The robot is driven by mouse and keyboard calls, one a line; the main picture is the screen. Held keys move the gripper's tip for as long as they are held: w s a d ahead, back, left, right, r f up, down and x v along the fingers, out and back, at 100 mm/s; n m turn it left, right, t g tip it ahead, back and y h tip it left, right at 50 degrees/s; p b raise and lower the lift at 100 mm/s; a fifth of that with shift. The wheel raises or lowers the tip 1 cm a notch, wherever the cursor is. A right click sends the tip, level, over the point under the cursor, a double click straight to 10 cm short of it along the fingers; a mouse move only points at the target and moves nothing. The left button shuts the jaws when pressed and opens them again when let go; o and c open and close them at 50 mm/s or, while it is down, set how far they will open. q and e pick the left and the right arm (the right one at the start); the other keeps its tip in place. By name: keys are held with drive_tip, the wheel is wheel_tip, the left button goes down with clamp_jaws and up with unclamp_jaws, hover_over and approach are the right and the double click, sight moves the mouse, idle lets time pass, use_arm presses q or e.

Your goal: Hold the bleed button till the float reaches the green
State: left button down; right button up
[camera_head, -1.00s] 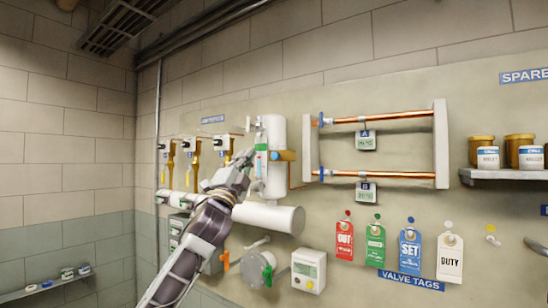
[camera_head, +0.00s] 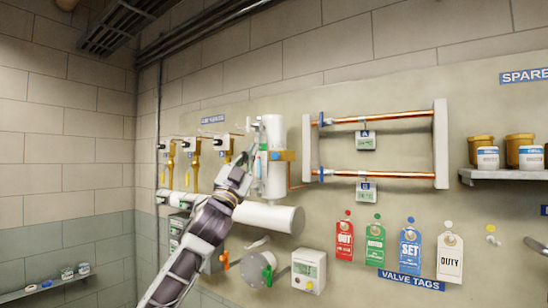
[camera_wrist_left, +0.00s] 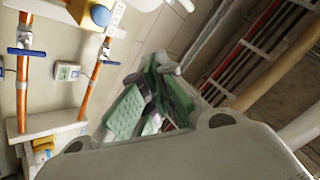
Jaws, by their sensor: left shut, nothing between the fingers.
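A white upright cylinder (camera_head: 275,135) stands on the wall panel left of the copper pipes. A narrow sight tube with a green part (camera_head: 262,160) runs along its left side. A brass fitting (camera_head: 287,156) with a blue button (camera_head: 274,156) sits on its front. In the left wrist view the blue button (camera_wrist_left: 100,14) shows at the top, apart from the fingers. My left gripper (camera_head: 246,160) is just left of the sight tube. It is shut and empty, its green finger pads (camera_wrist_left: 140,105) close together. I cannot make out the float. My right gripper is not in view.
Brass valves (camera_head: 194,152) are on the left, with a thick white horizontal pipe (camera_head: 268,216) below. Copper pipes (camera_head: 385,116) with blue handles are on the right. Valve tags (camera_head: 410,243) hang lower right, and a shelf (camera_head: 510,174) holds jars.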

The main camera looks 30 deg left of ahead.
sight(272, 155)
use_arm(q)
drive_tip(key=shift+w, duration=0.1)
idle(0.5)
drive_tip(key=w+p, duration=0.1)
drive_tip(key=w, duration=0.7)
drive_tip(key=shift+w+d+p, duration=0.3)
drive_tip(key=shift+d+p, duration=0.05)
drive_tip(key=shift+w, duration=0.15)
idle(1.5)
drive_tip(key=shift+w, duration=0.25)
drive_tip(key=shift+w, duration=0.5)
idle(3.8)
